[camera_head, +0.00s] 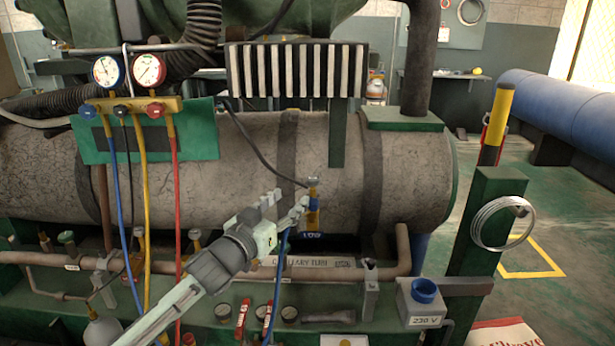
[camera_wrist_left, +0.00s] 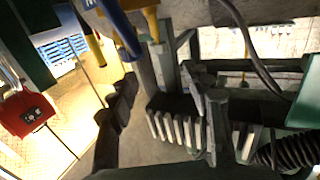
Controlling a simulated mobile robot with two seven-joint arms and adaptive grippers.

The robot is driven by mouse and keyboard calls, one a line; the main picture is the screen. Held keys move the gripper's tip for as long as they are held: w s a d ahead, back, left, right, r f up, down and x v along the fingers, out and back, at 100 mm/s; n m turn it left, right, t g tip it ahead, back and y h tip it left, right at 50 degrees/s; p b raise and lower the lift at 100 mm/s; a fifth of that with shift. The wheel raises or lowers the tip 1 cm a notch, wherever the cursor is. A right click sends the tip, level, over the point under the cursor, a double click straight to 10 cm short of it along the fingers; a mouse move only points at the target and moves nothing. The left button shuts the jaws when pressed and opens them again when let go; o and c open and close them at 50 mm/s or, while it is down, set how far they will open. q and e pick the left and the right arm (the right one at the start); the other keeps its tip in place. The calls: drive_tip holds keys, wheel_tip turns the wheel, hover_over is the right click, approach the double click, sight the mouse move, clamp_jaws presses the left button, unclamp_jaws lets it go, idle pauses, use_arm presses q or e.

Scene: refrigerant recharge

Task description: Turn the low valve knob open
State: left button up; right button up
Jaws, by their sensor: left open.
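The gauge manifold (camera_head: 130,106) is a yellow bar with two round gauges, mounted on a green plate at the left in the head view. A blue knob (camera_head: 88,111) is at its left end, a red knob (camera_head: 154,110) at its right. My left gripper (camera_head: 284,207) is open, well right of and below the manifold, apart from both knobs. Its fingertips are close to a brass fitting (camera_head: 313,205) with a blue hose; contact cannot be told. In the left wrist view the dark fingers (camera_wrist_left: 165,125) are spread. My right gripper is not in view.
Blue, yellow and red hoses (camera_head: 175,190) hang from the manifold in front of the large grey tank (camera_head: 235,185). A copper pipe (camera_head: 330,270) runs below. A green post (camera_head: 480,250) with coiled wire (camera_head: 501,222) stands at the right.

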sight(310, 181)
use_arm(q)
drive_tip(key=x, duration=1)
drive_tip(key=shift+d, duration=0.1)
drive_tip(key=shift+w+d, duration=0.2)
drive_tip(key=shift+w, duration=0.2)
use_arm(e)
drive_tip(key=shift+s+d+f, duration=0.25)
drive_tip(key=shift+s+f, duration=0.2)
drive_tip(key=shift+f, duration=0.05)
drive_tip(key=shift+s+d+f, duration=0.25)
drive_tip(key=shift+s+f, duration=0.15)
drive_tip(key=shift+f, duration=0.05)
use_arm(q)
clamp_jaws()
drive_tip(key=shift+f, duration=0.1)
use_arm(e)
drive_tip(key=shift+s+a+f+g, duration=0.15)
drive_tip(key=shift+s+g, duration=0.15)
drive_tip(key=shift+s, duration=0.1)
